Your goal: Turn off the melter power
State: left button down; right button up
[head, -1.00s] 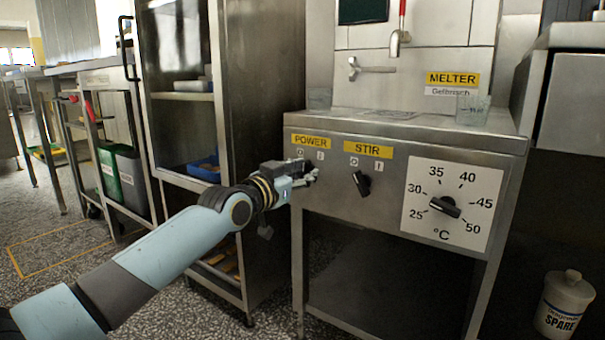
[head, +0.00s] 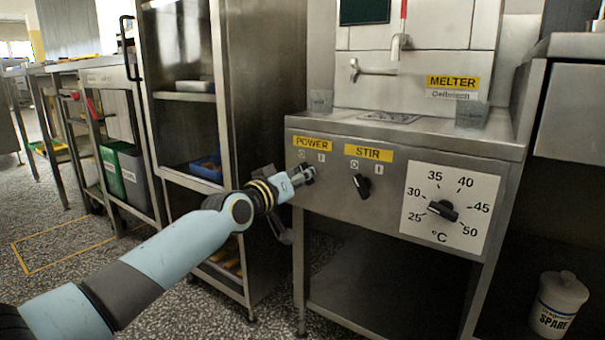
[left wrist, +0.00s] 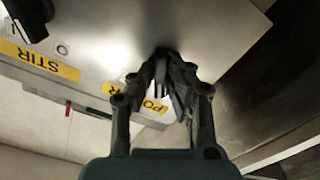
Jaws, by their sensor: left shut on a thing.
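The melter (head: 405,130) is a steel cabinet with a sloping front panel. Its yellow POWER label (head: 312,142) is at the panel's left, with two small position marks below it. My left gripper (head: 306,174) is at the panel just below these marks, shut on the power knob, which its fingers mostly hide. In the left wrist view the fingers (left wrist: 168,80) close around the dark knob beside the POWER label (left wrist: 150,106). The knob's exact angle cannot be told. My right gripper is not in view.
The black STIR knob (head: 362,186) is close to the right of my left gripper. A temperature dial (head: 443,210) sits farther right. A steel rack (head: 262,90) stands close on the left. A white SPARE tub (head: 560,302) is on the floor at right.

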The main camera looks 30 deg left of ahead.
pick_arm(q)
jog(key=shift+w+r+n, duration=0.1)
jog(key=shift+r+n, duration=0.2)
jog(key=shift+r, duration=0.05)
jog(key=c, duration=1.4)
grip_release()
jog(key=shift+w+f, duration=0.1)
jog(key=shift+w, duration=0.05)
jog(key=shift+o, duration=0.2)
jog(key=s, duration=0.7)
jog(key=shift+s+a, duration=0.3)
jog(key=shift+f, duration=0.1)
